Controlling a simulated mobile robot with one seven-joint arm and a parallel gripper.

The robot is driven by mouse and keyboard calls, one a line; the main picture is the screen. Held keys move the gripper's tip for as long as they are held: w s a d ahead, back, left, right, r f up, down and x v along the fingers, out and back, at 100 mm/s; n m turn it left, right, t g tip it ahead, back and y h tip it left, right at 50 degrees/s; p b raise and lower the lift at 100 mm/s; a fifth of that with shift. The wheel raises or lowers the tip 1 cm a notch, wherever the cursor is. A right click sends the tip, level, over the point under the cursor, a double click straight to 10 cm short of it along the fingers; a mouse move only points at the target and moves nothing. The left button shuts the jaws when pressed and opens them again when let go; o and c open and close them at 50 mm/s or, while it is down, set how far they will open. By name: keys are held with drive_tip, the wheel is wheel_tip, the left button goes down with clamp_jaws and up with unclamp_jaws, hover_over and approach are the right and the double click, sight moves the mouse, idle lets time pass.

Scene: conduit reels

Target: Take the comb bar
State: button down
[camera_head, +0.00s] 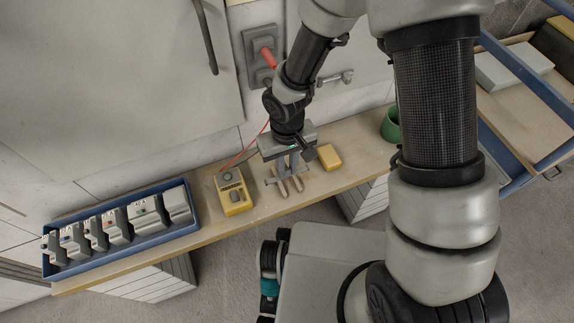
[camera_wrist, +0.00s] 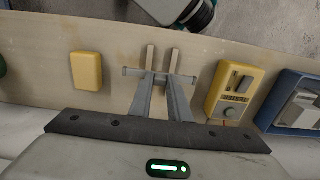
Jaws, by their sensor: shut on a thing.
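The comb bar appears to be the slim grey bar (camera_wrist: 132,71) lying crosswise at my gripper (camera_wrist: 161,60), with small end pieces sticking out on both sides of the fingers. It also shows in the head view (camera_head: 271,182), low over the wooden shelf. My gripper, also in the head view (camera_head: 290,185), points down with its pale fingertips close together and is shut on the bar. The exact contact between the fingers is too small to see. I cannot tell whether the bar still touches the shelf.
On the wooden shelf (camera_head: 330,186), a yellow meter (camera_head: 233,193) stands left of my gripper and a yellow box (camera_head: 329,157) right of it. A blue tray (camera_head: 128,236) of grey modules is at the left end. A green cup (camera_head: 391,126) stands further right. A red-handled switch (camera_head: 262,56) is on the wall.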

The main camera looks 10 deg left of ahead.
sight(288, 169)
drive_tip(key=shift+r, duration=0.1)
drive_tip(key=shift+r+p, duration=2.3)
drive_tip(key=shift+r, duration=0.6)
